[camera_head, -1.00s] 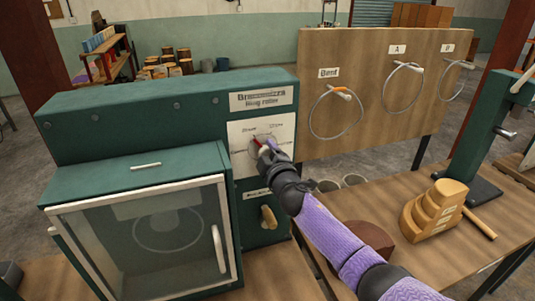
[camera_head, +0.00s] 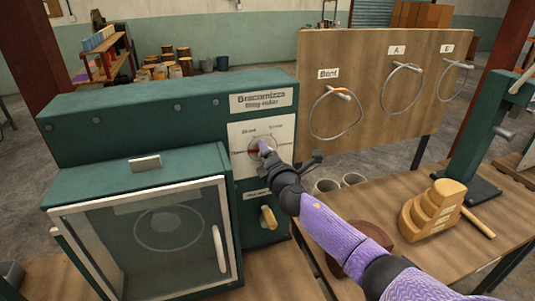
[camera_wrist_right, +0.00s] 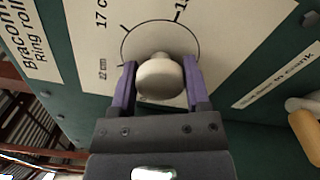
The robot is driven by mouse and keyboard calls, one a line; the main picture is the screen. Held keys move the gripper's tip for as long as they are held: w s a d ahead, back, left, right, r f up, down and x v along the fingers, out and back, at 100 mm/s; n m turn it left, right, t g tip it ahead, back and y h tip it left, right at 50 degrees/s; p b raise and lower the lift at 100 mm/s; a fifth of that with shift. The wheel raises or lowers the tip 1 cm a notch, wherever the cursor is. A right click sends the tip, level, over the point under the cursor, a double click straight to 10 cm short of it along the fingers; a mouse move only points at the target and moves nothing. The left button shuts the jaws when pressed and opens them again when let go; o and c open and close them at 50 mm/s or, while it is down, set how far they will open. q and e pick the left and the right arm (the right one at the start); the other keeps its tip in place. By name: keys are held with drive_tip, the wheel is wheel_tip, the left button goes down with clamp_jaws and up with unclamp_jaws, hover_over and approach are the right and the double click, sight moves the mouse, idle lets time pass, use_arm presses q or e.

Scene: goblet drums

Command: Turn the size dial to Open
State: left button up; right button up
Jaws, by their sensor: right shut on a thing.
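The size dial (camera_head: 256,150) is on a white printed plate on the front of the green ring roller (camera_head: 180,100). In the head view my right gripper (camera_head: 265,149) covers much of it, and a bit of red shows at the dial's left. In the right wrist view the pale round knob (camera_wrist_right: 160,78) sits between the two purple fingers (camera_wrist_right: 160,84), which are shut on it. The plate's labels ring the dial; they are too small or cut off to tell which one is Open. My left gripper is not in view.
A glass-fronted door (camera_head: 140,240) is below left of the dial. A tan crank handle (camera_head: 268,217) is below the dial. A wooden board (camera_head: 370,110) with wire rings stands to the right. Stacked wooden forms (camera_head: 432,210) sit on the bench.

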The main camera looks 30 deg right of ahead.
drive_tip(key=shift+f+n, duration=0.1)
drive_tip(key=shift+n, duration=0.6)
drive_tip(key=o, duration=1.3)
drive_tip(key=p+v, duration=0.1)
drive_tip(key=v, duration=0.9)
drive_tip(key=shift+d+p, duration=0.1)
drive_tip(key=shift+p, duration=0.3)
